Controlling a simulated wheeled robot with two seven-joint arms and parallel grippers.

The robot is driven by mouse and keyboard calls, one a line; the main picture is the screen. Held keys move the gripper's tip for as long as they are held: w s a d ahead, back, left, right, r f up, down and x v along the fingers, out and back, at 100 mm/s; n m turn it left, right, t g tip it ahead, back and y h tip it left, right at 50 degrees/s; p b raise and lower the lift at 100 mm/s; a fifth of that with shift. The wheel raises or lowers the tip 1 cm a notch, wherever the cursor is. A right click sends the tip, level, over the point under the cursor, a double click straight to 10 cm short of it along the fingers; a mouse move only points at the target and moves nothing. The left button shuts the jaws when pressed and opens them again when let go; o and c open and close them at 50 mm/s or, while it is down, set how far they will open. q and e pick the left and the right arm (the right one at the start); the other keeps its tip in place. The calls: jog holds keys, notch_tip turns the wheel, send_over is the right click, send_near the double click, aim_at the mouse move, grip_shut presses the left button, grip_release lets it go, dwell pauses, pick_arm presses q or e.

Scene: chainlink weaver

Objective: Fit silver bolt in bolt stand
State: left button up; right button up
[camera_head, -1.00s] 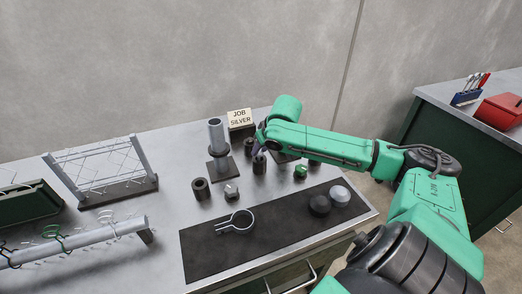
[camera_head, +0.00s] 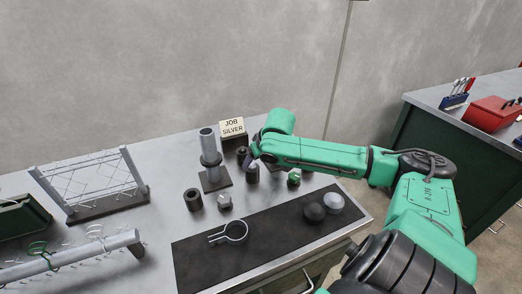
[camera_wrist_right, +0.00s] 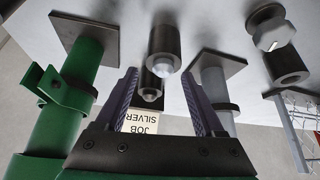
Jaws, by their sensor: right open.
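A silver hex-headed piece (camera_head: 225,202), which looks like the silver bolt, stands on the bench; the right wrist view also shows it (camera_wrist_right: 273,36). An open-topped dark cylinder (camera_head: 193,199) stands left of it. Two more dark cylinders, one nearer (camera_head: 252,173) and one behind (camera_head: 242,155), are by my right gripper (camera_wrist_right: 160,78). In the wrist view both show silvery tips, nearer (camera_wrist_right: 165,62) and farther (camera_wrist_right: 151,94). I cannot tell which cylinder is the bolt stand. My right gripper is open, its fingers either side of the farther cylinder in the picture, apparently holding nothing. My left gripper is out of view.
A silver post (camera_head: 207,139) with a dark ring stands left of the gripper; a green post (camera_wrist_right: 66,125) is on the other side. A JOB SILVER sign (camera_head: 232,128) stands behind. The dark mat (camera_head: 265,225) holds a ring clamp (camera_head: 231,232) and two knobs.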

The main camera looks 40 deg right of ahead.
jog(key=p+v, duration=1)
jog(key=v, duration=0.4)
jog(key=shift+p, duration=0.35)
jog(key=shift+w, duration=0.15)
jog(key=shift+a, duration=0.15)
